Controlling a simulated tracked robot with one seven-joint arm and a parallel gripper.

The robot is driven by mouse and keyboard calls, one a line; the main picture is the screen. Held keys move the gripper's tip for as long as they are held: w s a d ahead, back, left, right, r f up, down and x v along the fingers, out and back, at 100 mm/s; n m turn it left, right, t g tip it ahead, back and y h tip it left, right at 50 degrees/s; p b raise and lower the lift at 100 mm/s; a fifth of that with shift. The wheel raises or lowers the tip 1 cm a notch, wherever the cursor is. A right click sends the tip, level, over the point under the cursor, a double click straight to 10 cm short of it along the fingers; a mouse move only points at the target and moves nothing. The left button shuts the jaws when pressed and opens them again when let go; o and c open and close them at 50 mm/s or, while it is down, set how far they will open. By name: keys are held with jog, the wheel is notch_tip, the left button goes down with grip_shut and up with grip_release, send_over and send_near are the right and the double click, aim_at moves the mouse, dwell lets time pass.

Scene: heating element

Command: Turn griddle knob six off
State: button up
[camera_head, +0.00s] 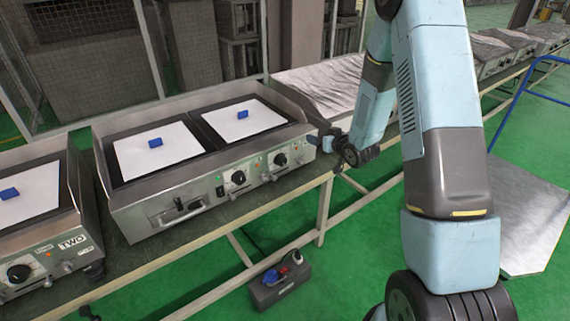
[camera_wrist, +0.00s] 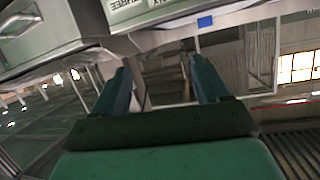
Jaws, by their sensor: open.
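The middle griddle (camera_head: 200,150) stands on the long bench in the head view, with a left knob (camera_head: 238,177) and a right knob (camera_head: 280,159) on its front panel. Both are black and round; their number labels are too small to read, so I cannot tell which is six. My gripper (camera_head: 327,138) is by the griddle's right front corner, to the right of the right knob and partly hidden by my wrist. In the wrist view its two teal fingers (camera_wrist: 161,66) are apart with nothing between them. A metal panel with lettering reading THREE (camera_wrist: 90,12) shows above; no knob shows there.
Another griddle (camera_head: 40,245), marked TWO, stands at the left. White plates with blue blocks (camera_head: 155,143) lie on the griddles. A blue rail (camera_head: 520,90) is at the right. A grey box (camera_head: 280,286) lies on the green floor in front of the bench.

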notch_tip(320, 180, down, 8)
jog(key=s+a+y, duration=0.2)
jog(key=a+y, duration=0.1)
jog(key=t+y, duration=0.1)
jog(key=y, duration=0.1)
send_near(284, 162)
jog(key=shift+m, duration=0.3)
jog(key=x, duration=0.9)
jog(key=shift+w+a, duration=0.1)
jog(key=shift+w, duration=0.05)
jog(key=shift+r, duration=0.1)
jog(key=c, duration=1)
